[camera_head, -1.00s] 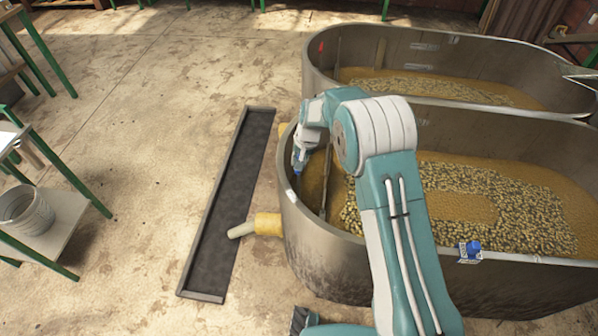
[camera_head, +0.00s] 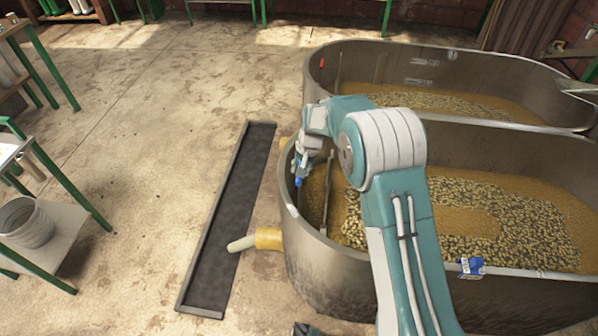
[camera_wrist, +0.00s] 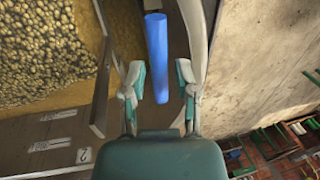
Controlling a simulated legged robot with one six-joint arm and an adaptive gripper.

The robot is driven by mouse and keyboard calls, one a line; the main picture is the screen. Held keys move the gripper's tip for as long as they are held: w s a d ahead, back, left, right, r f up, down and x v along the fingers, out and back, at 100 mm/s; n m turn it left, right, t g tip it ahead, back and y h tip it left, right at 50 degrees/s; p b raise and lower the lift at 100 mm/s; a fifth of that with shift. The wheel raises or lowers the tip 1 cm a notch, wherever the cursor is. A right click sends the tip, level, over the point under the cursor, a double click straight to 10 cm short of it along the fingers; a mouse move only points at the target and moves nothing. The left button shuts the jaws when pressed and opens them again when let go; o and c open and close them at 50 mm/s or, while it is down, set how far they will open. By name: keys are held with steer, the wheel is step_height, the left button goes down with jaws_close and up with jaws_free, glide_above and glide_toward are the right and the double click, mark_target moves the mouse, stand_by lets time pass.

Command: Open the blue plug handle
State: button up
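The blue plug handle (camera_wrist: 157,58) is an upright bar at the top middle of the wrist view. It lies between the lines of my gripper's two fingers (camera_wrist: 160,82), which stand apart with a gap between them. No finger visibly touches the handle. In the head view the blue handle (camera_head: 298,182) is a small patch just under my gripper (camera_head: 302,165), at the left rim of the near tank (camera_head: 300,225). My arm hides part of the tank behind it.
The near tank holds floating beans in yellowish water. A second tank (camera_head: 318,75) stands behind it. A yellow outlet pipe (camera_head: 268,239) sticks out on the left above a dark floor channel (camera_head: 215,240). A blue-and-white box (camera_head: 471,267) sits on the front rim.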

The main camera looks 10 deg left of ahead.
step_height(320, 180, up, 10)
steer(key=d, duration=0.1)
steer(key=shift+d, duration=0.4)
